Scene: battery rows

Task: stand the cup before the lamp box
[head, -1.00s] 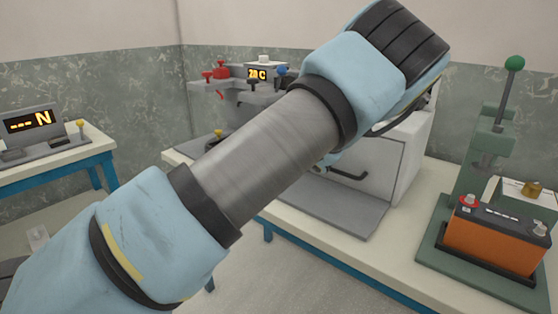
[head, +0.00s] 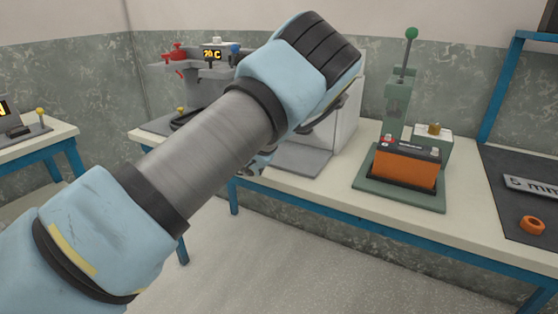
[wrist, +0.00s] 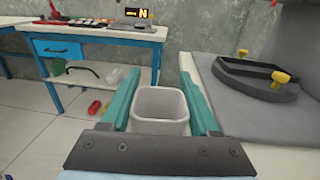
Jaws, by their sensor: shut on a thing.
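The cup (wrist: 161,110) is a light grey, open-topped, square-sided vessel with rounded corners. In the wrist view it stands between the two teal fingers of my gripper (wrist: 161,76), which is shut on it. It looks empty. In the head view my own arm hides the cup and most of the gripper. A white box-shaped cabinet (head: 349,115) stands on the long bench, largely behind my arm, with a grey plate (head: 303,160) in front of it. I cannot tell for sure that this cabinet is the lamp box.
An orange battery (head: 405,168) sits on a green press stand (head: 398,200) on the bench. A dark mat (head: 510,180) with an orange ring (head: 532,225) lies to the right. Bare bench top lies between plate and press.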

